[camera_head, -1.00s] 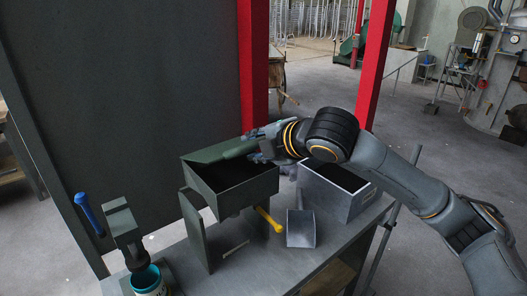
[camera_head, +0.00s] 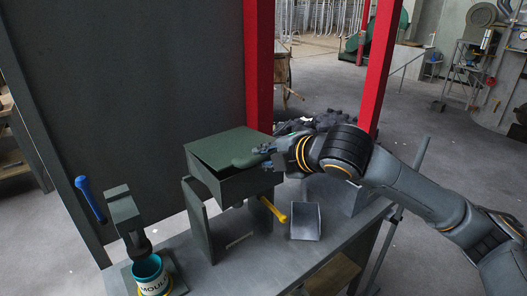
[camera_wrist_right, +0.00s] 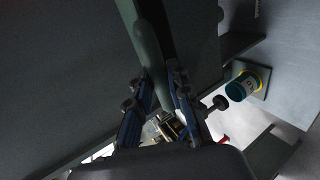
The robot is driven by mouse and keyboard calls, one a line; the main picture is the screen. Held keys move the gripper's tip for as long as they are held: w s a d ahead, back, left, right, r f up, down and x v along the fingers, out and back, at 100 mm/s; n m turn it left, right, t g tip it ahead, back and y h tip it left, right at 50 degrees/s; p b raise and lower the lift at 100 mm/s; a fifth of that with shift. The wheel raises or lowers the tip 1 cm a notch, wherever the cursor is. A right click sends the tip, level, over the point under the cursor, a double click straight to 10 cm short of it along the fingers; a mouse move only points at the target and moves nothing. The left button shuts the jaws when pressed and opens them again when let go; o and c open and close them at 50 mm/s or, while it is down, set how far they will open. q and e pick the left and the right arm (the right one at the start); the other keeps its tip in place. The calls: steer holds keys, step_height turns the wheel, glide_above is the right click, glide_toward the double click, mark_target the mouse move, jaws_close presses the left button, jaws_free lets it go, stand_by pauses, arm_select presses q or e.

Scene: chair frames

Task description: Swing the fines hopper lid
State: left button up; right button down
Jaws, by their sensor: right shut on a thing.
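The fines hopper (camera_head: 232,190) is a dark green box raised on the bench. Its flat green lid (camera_head: 222,145) lies over most of the top, slightly tilted, with a dark gap at the front left. My right gripper (camera_head: 266,157) is at the lid's right front edge, shut on a rounded green grip (camera_head: 246,160) there. In the right wrist view the grip (camera_wrist_right: 149,45) runs between the two fingers (camera_wrist_right: 162,92). Parts of the lid edge are hidden by the gripper. My left gripper is not in view.
A grey scoop (camera_head: 305,221) and a yellow handle (camera_head: 272,209) are by the hopper. A grey bin (camera_head: 352,197) is partly behind my arm. A teal can (camera_head: 151,277) sits at front left. A red post (camera_head: 259,65) rises behind.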

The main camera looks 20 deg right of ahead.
stand_by(0.3)
steer(key=shift+s+f+b, duration=0.15)
steer(key=shift+f+b, duration=0.4)
steer(key=shift+f, duration=0.95)
steer(key=c, duration=1.7)
jaws_free()
steer(key=shift+f, duration=0.15)
steer(key=o, duration=0.5)
steer(key=shift+d, duration=0.1)
steer(key=shift+o, duration=0.2)
